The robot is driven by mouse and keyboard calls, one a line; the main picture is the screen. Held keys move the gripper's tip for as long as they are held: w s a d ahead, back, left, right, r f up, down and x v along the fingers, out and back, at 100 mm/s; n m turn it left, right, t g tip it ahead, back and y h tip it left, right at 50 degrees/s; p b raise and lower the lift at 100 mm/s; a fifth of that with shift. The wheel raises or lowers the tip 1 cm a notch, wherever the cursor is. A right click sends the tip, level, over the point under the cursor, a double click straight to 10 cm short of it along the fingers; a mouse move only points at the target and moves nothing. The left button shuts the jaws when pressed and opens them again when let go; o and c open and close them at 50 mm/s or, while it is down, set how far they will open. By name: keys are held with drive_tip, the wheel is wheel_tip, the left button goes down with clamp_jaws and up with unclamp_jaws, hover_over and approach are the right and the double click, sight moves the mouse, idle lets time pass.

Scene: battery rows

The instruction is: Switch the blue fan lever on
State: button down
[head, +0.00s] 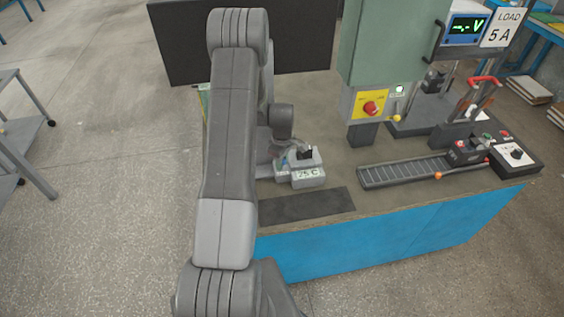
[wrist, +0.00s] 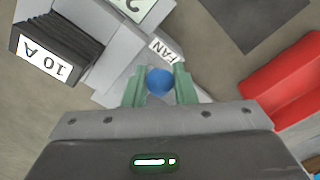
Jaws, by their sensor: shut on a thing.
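The blue fan lever's round knob (wrist: 159,81) shows in the wrist view beside a white label (wrist: 166,48) reading FAN. My gripper (wrist: 158,88) has its two green fingers on either side of the knob, shut on it. The lever's shaft and its on or off position are hidden under the knob and fingers. In the head view my gripper is largely hidden behind my arm, at the left side of the small grey unit (head: 308,174) marked 25 C.
A black block labelled 10 A (wrist: 45,62) and a red object (wrist: 285,80) lie near the fingers. On the bench (head: 390,217) are a dark mat (head: 305,206), a slotted rail (head: 405,172) and a green cabinet (head: 390,45) with a red knob.

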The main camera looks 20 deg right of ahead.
drive_tip(key=t+b, duration=0.1)
drive_tip(key=b, duration=0.2)
drive_tip(key=shift+s+f, duration=0.3)
drive_tip(key=shift+f, duration=0.1)
drive_tip(key=shift+s+a+t+b, duration=0.1)
drive_tip(key=shift+t+b, duration=0.3)
drive_tip(key=shift+b, duration=0.5)
drive_tip(key=shift+r+h, duration=0.15)
drive_tip(key=shift+h, duration=0.15)
drive_tip(key=c, duration=1.5)
unclamp_jaws()
drive_tip(key=shift+r, duration=0.1)
wheel_tip(320, 180, up, 14)
drive_tip(key=s+b, duration=0.2)
drive_tip(key=shift+s+a+f, duration=0.25)
drive_tip(key=shift+s+a, duration=0.1)
drive_tip(key=shift+f, duration=0.1)
